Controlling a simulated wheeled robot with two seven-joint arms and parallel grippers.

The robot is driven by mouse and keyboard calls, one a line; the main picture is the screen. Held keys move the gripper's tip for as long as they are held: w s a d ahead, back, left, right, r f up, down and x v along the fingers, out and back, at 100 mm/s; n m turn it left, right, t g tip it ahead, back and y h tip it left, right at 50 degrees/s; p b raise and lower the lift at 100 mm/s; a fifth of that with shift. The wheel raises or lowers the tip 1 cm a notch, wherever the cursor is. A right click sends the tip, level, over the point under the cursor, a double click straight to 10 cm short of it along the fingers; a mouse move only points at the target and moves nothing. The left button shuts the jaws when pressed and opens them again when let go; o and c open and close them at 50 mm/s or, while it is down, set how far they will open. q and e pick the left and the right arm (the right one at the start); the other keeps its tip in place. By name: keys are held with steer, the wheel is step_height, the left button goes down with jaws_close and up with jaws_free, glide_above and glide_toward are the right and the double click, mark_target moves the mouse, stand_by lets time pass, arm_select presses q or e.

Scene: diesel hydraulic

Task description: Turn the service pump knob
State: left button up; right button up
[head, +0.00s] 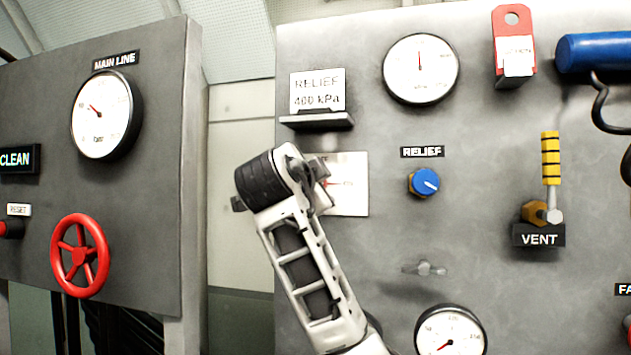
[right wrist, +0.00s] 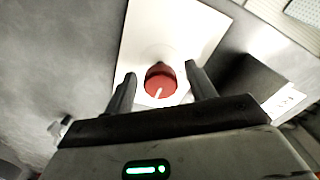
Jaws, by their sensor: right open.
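A red knob (right wrist: 160,82) with a white pointer mark sits on a white plate (right wrist: 172,35) in the right wrist view. My right gripper (right wrist: 160,78) is open, with one finger on each side of the knob. Gaps show between the fingers and the knob, and I cannot tell how deep the fingers reach. In the head view my right gripper (head: 318,174) is in front of the white plate (head: 350,198), left of the blue relief knob (head: 426,182). It hides most of the red knob and the plate's label there. My left gripper is not in view.
A relief sign on a small black ledge (head: 317,121) juts out just above my right gripper. A gauge (head: 421,69), a yellow-striped vent lever (head: 551,158) and a lower gauge (head: 450,333) are to the right. A red handwheel (head: 80,255) is on the left panel.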

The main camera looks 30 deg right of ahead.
steer(key=shift+w+d, duration=0.2)
steer(key=shift+d, duration=0.05)
steer(key=c, duration=1)
